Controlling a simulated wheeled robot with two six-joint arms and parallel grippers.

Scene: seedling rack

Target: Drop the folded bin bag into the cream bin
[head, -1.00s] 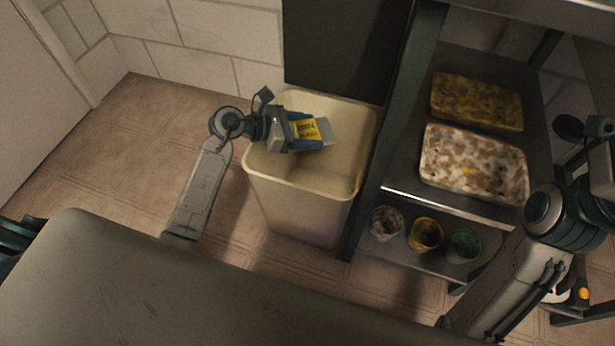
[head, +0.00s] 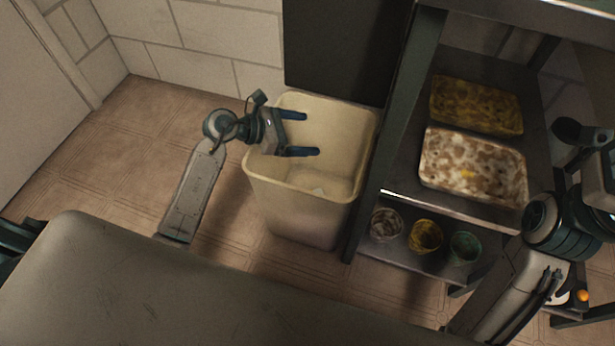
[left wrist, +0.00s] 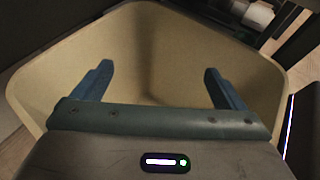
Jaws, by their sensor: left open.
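The cream bin (head: 262,178) stands on the floor left of the rack, its top open. My left gripper (head: 303,134) is above the bin's mouth, open and empty, its two blue fingers apart. In the left wrist view, the open fingers (left wrist: 158,85) frame the bin's inside (left wrist: 140,50), with nothing between them.
A dark metal rack (head: 398,130) stands close to the bin's right side. It holds a yellow-brown tray (head: 476,104), a mottled white tray (head: 473,166) and small pots (head: 425,235) below. A dark panel (head: 335,50) is behind the bin. Floor (head: 130,150) at left is clear.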

